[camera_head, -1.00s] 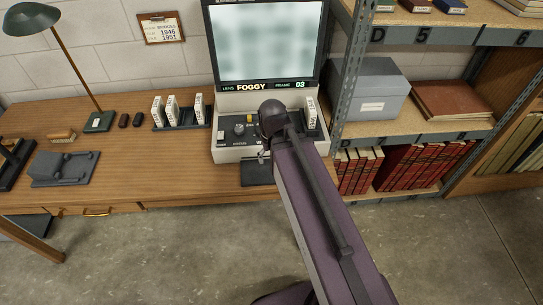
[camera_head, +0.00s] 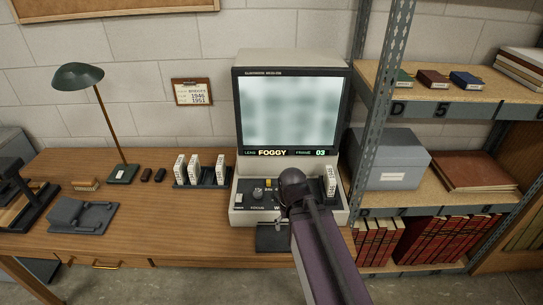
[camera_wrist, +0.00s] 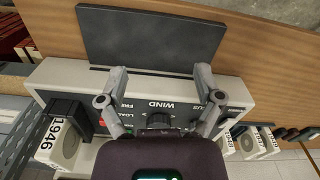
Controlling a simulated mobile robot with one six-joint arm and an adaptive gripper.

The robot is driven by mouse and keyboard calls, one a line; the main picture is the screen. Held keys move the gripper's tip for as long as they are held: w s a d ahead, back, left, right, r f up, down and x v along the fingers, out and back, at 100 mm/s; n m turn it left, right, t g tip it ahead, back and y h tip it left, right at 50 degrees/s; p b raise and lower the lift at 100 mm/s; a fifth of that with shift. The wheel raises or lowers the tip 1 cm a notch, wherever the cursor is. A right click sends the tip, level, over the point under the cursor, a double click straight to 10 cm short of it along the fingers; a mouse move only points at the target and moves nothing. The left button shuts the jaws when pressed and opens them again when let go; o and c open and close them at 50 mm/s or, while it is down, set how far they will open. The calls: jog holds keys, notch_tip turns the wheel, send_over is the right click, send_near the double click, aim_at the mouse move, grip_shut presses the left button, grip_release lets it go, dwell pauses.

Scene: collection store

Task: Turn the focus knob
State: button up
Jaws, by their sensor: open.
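The film reader (camera_head: 241,216) stands on the desk, its screen (camera_head: 290,112) blurred and reading FOGGY, FRAME 03. My gripper is over the panel, mostly hidden behind my arm there. In the wrist view my gripper (camera_wrist: 160,75) is open, its fingers either side of the WIND label and a dark knob (camera_wrist: 158,121) below it. The end of the FOCUS label shows beside the right finger; contact with the panel cannot be told.
A box marked 1946 (camera_wrist: 67,143) stands at the panel's end. Several white boxes sit in a rack (camera_head: 211,178) left of the reader. A dark plate (camera_wrist: 155,42) lies before it. A shelf post (camera_head: 373,130) rises close on the right. A lamp (camera_head: 121,175) stands left.

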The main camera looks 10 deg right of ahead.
jog(key=shift+w, duration=0.1)
notch_tip(320, 180, up, 10)
jog(key=m+p, duration=1)
jog(key=m, duration=0.5)
send_over(258, 193)
jog(key=shift+f, duration=0.1)
notch_tip(258, 193, down, 14)
jog(key=b, duration=1.3)
jog(key=shift+r+b, duration=0.25)
jog(key=shift+b, duration=0.1)
jog(key=c, duration=1.2)
